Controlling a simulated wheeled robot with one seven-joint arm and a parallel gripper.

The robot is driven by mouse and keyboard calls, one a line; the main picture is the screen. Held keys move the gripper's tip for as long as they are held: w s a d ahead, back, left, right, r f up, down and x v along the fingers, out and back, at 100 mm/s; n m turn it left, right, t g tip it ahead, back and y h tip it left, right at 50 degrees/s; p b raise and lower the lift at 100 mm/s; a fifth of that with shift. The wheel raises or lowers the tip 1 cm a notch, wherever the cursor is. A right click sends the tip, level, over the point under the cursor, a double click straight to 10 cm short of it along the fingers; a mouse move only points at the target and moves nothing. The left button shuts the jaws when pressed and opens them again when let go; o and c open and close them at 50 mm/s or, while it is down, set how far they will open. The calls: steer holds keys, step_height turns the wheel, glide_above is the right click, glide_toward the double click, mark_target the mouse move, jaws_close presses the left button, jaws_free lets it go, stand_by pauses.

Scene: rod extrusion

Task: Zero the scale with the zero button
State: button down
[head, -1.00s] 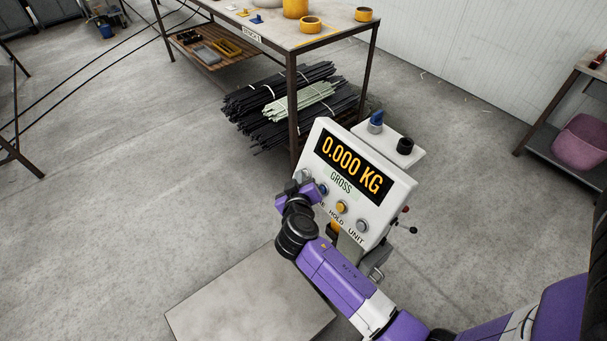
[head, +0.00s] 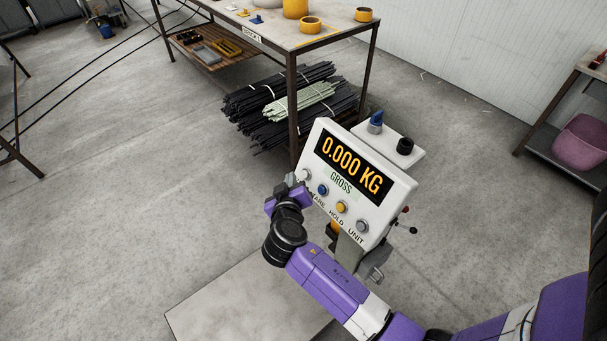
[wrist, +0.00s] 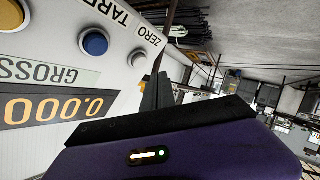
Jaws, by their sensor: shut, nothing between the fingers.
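The scale's white display head (head: 389,214) stands tilted and reads 0.000 KG with GROSS under it. Its row of buttons has the pale zero button (head: 306,174) at the left end, then a blue tare button (head: 323,190), a yellow hold button (head: 341,207) and a grey unit button (head: 362,227). My gripper (head: 291,180) is shut and empty beside the panel's left edge, near the zero button. In the wrist view the panel is upside down; the zero button (wrist: 137,59) shows under its ZERO label, just left of the dark fingertips (wrist: 158,86). I cannot tell whether they touch.
The scale's flat platform (head: 235,290) is bare below my arm. A table (head: 335,36) with yellow rolls stands behind, with bundled rods (head: 270,105) beneath it. A pink tub (head: 580,140) sits on a shelf at right.

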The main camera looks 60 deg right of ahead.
steer(key=shift+w+a+r, duration=0.2)
steer(key=shift+a+r, duration=0.2)
steer(key=shift+a, duration=0.35)
steer(key=shift+w+a+r, duration=0.2)
steer(key=shift+a+r, duration=0.15)
steer(key=shift+a, duration=0.4)
steer(key=shift+w, duration=0.1)
steer(key=w+a+r+n+t+y, duration=0.2)
steer(key=w+a+n+t, duration=0.1)
steer(key=w+a, duration=0.1)
steer(key=s+a+r+n+t+y, duration=0.2)
steer(key=s+a+n+t+y, duration=0.15)
steer(key=s+a+y, duration=0.55)
steer(key=s+a+r, duration=0.2)
steer(key=s, duration=0.6)
steer(key=s+a+r+m, duration=0.1)
steer(key=s+a+r, duration=0.2)
steer(key=s, duration=0.6)
steer(key=s+a+r, duration=0.2)
steer(key=s+r, duration=0.1)
steer(key=s, duration=0.6)
steer(key=shift+a, duration=0.2)
